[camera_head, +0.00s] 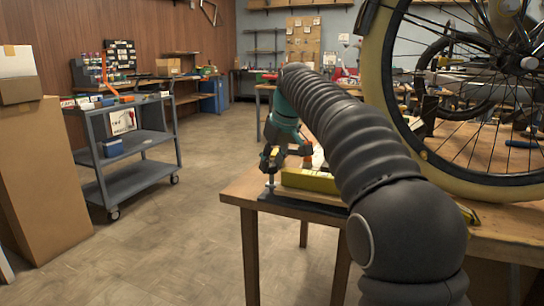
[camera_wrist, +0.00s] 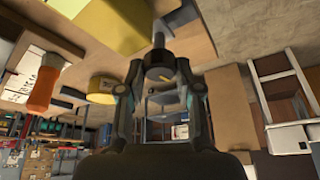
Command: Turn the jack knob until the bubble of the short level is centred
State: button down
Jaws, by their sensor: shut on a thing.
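A yellow level (camera_head: 310,180) lies on a dark plate (camera_head: 300,206) at the near left corner of the wooden table. It shows in part at the top of the wrist view (camera_wrist: 112,22). Its bubble cannot be made out in either view. In the wrist view my gripper (camera_wrist: 158,78) is shut on the dark round jack knob (camera_wrist: 158,58), with a finger on each side. A thin shaft runs from the knob towards the plate. The fingers partly hide the knob.
A large spoked wheel (camera_head: 424,152) stands on the table (camera_head: 480,235) at the right. An orange-handled tool (camera_wrist: 42,92) and a yellow round object (camera_wrist: 100,88) show in the wrist view. A grey cart (camera_head: 125,185) stands at the left, with open floor (camera_head: 190,240) between.

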jog(key=n+p, duration=0.1)
jog(key=n, duration=0.1)
jog(key=n+g+p, duration=0.1)
jog(key=p, duration=0.1)
jog(key=shift+w+r+n+y, duration=0.1)
jog(key=shift+r+n+y, duration=0.1)
jog(key=shift+n+y, duration=0.2)
jog(key=n+p, duration=0.1)
jog(key=n, duration=0.1)
jog(key=shift+f+n+g+y, duration=0.15)
jog(key=shift+n+g+y, duration=0.15)
jog(key=shift+g+y, duration=0.1)
jog(key=n+g, duration=0.1)
jog(key=n, duration=0.3)
jog(key=shift+w+f+n+g, duration=0.1)
jog(key=shift+n+g, duration=0.2)
jog(key=shift+g, duration=0.1)
jog(key=shift+n+g, duration=0.8)
jog(key=shift+n, duration=1.1)
jog(key=c, duration=0.8)
grip_release()
jog(key=shift+o, duration=0.2)
